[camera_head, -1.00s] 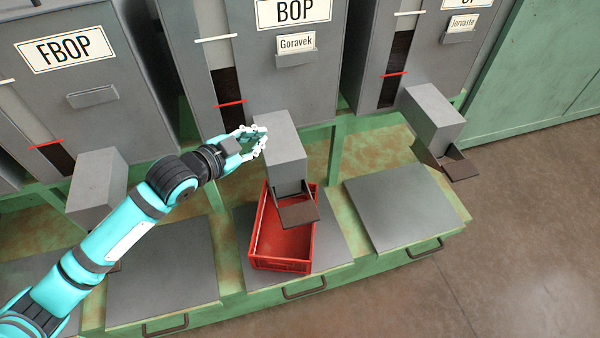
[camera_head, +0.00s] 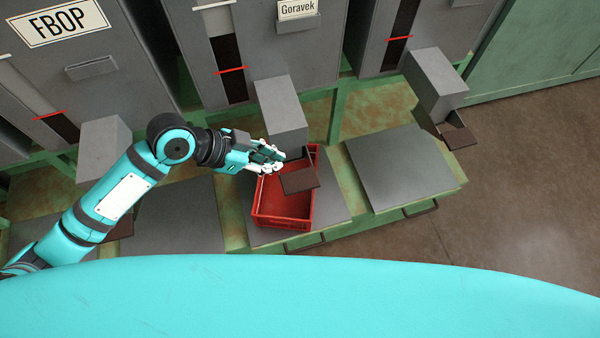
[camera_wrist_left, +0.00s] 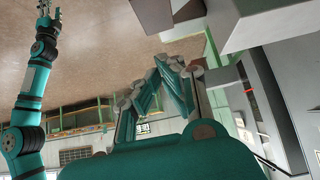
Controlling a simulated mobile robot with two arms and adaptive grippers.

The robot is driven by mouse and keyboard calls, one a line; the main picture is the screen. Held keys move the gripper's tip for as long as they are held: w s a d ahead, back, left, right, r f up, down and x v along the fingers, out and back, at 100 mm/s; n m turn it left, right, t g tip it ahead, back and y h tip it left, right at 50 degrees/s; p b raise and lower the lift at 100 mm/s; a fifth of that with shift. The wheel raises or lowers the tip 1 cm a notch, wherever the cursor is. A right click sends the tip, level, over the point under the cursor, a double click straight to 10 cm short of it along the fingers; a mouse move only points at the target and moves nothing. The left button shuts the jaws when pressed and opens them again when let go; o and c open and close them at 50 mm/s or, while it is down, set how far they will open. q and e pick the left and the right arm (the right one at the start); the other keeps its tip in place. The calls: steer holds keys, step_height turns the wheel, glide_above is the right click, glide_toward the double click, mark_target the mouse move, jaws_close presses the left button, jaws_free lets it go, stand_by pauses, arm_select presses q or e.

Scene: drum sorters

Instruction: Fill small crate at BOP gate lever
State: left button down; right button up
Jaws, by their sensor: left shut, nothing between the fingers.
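The small red crate (camera_head: 268,222) sits on a grey plate under the BOP chute (camera_head: 280,108), a grey box with a brown flap (camera_head: 300,181) at its lower end. The crate's visible inside looks empty, and the flap hides part of it. My left gripper (camera_head: 280,165) is shut and empty, beside the chute's lower left end near the flap. I cannot tell whether it touches. In the left wrist view, the left fingers (camera_wrist_left: 168,64) are close together, with the chute (camera_wrist_left: 245,22) at upper right. My right gripper (camera_wrist_left: 44,8) is at upper left there, its opening unclear.
The FBOP chute (camera_head: 104,145) is left, behind my left arm. Another chute (camera_head: 435,85) stands right, over a bare grey plate (camera_head: 400,165). A green bench frame (camera_head: 335,110) runs below the drum cabinets. Open floor (camera_head: 520,200) lies at right.

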arm_select(q)
steer(key=p, duration=0.2)
glide_above(313, 180)
steer(key=a, duration=0.3)
steer(key=f, duration=0.4)
steer(key=s+f, duration=0.1)
steer(key=f, duration=0.1)
step_height(313, 180, down, 3)
steer(key=shift+r, duration=0.15)
steer(key=shift+a+f, duration=0.1)
steer(key=shift+f, duration=0.7)
steer(key=shift+w, duration=0.1)
steer(key=shift+f, duration=0.1)
